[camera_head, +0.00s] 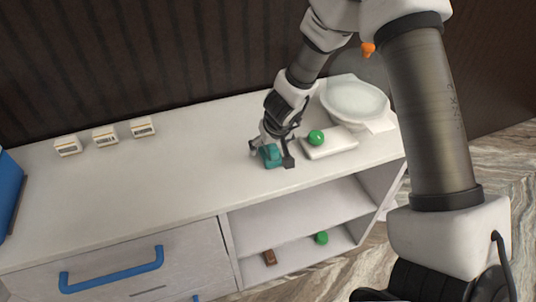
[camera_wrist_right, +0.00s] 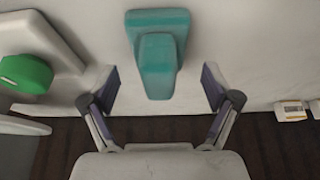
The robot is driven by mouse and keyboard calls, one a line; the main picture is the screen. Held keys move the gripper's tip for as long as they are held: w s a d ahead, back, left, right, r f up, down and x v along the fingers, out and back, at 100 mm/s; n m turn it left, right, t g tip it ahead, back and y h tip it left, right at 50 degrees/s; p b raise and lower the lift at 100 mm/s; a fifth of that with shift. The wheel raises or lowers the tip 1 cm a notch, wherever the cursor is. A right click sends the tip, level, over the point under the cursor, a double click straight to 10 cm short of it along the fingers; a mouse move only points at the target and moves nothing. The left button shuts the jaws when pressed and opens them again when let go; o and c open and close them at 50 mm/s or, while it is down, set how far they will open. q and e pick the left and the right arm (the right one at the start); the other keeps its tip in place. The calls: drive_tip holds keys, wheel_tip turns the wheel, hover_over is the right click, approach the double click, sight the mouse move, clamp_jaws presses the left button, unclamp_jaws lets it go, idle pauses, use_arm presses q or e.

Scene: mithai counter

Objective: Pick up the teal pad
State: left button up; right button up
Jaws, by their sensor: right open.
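The teal pad (camera_head: 271,154) is on the white counter, near its front edge. It has a raised block on a wider base, and it shows whole in the right wrist view (camera_wrist_right: 158,52). My right gripper (camera_head: 271,157) is right over the pad. Its fingers are open, one on each side of the pad, and in the right wrist view (camera_wrist_right: 160,88) a gap shows between each finger and the pad. My left gripper is in neither view.
Small labelled boxes (camera_head: 105,136) stand at the back left. A blue-handled drawer (camera_head: 113,267) and open shelves (camera_head: 302,218) are below.

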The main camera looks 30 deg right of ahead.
drive_tip(key=x, duration=0.2)
drive_tip(key=shift+w+d+f, duration=0.1)
drive_tip(key=shift+w+f, duration=0.15)
drive_tip(key=shift+s+r, duration=0.2)
drive_tip(key=shift+r, duration=0.05)
drive_tip(key=shift+c, duration=0.3)
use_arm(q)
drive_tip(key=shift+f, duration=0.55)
use_arm(e)
drive_tip(key=c, duration=1.2)
